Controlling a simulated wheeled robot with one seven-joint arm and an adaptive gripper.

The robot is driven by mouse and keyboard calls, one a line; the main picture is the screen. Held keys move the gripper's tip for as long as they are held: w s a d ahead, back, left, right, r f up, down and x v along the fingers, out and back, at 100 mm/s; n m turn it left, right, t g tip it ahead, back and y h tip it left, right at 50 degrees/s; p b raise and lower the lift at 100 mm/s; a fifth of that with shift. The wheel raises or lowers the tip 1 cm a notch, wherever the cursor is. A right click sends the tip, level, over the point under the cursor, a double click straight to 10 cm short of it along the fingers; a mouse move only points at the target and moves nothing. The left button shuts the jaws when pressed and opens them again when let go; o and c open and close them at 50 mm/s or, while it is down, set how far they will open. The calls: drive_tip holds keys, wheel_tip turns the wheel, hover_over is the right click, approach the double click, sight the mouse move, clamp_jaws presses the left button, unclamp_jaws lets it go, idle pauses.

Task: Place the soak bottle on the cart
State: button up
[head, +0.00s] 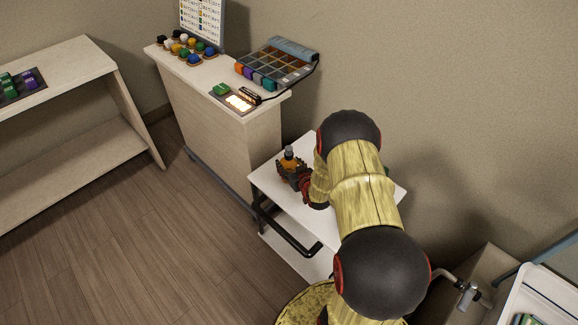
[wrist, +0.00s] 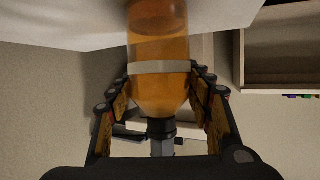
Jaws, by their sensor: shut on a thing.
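The soak bottle (wrist: 158,92) is amber with a pale band and a dark neck and grey cap. In the wrist view it stands between the two fingers of my gripper (wrist: 162,82), which is shut around its body. In the head view the bottle (head: 289,159) shows its grey cap up, upright, with my gripper (head: 295,178) around it. It is over the left back part of the white cart top (head: 308,216). The wrist view shows its base against the white surface; I cannot tell whether it bears on it.
A green thing (head: 387,170) is partly hidden behind my arm on the cart. The cart has a black handle (head: 290,235). A wooden counter (head: 225,115) with a sectioned tray (head: 278,65) and several small coloured jars stands behind. A shelf (head: 60,70) is at left.

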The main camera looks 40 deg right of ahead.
drive_tip(key=shift+r, duration=0.1)
drive_tip(key=o, duration=1.4)
drive_tip(key=shift+f, duration=0.2)
